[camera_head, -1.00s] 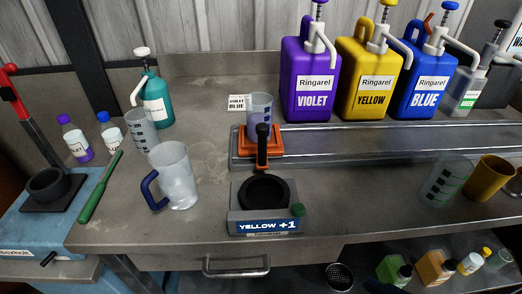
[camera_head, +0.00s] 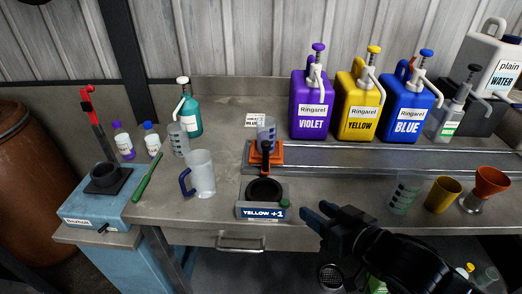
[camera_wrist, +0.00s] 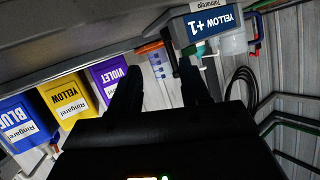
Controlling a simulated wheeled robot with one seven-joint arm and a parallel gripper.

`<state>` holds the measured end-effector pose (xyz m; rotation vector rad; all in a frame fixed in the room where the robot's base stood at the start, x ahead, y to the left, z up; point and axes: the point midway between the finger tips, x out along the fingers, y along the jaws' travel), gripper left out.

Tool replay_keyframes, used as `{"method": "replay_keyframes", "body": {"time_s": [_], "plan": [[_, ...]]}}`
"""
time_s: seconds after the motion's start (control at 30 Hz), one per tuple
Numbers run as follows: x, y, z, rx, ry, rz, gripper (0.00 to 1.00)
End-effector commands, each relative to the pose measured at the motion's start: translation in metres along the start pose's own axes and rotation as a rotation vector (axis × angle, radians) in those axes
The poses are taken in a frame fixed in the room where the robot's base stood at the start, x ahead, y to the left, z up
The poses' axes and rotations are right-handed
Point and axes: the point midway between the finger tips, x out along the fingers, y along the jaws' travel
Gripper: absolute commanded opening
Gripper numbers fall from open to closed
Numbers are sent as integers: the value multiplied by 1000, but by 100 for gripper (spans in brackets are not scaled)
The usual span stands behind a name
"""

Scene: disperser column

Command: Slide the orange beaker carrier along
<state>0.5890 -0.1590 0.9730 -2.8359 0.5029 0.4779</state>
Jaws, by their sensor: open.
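In the wrist view the carrier (camera_wrist: 150,47) and beaker (camera_wrist: 156,62) show beyond my fingers, upside down. My gripper (camera_head: 319,214) is open and empty, in front of the bench edge, to the right of and nearer than the carrier, well apart from it.
Violet (camera_head: 310,112), yellow (camera_head: 358,115) and blue (camera_head: 405,115) pump jugs stand behind the rail (camera_head: 350,160). A "YELLOW +1" stand (camera_head: 263,212) is in front of the carrier. A handled jug (camera_head: 201,175) stands left. Cups (camera_head: 443,194) stand right.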

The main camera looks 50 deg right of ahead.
Motion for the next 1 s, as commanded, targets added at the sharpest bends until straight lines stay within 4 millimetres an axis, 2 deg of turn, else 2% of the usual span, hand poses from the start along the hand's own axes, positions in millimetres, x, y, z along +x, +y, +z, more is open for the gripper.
{"method": "replay_keyframes", "body": {"time_s": [0.03,0.27,0.5,0.7,0.8,1.0], "plan": [[10,4,-17,33,9,27,46],[58,34,-53,230,37,170,46],[102,70,-104,581,85,364,46],[125,91,-135,951,111,519,46],[133,96,-144,1153,113,591,46],[144,88,-153,1577,78,730,46]]}}
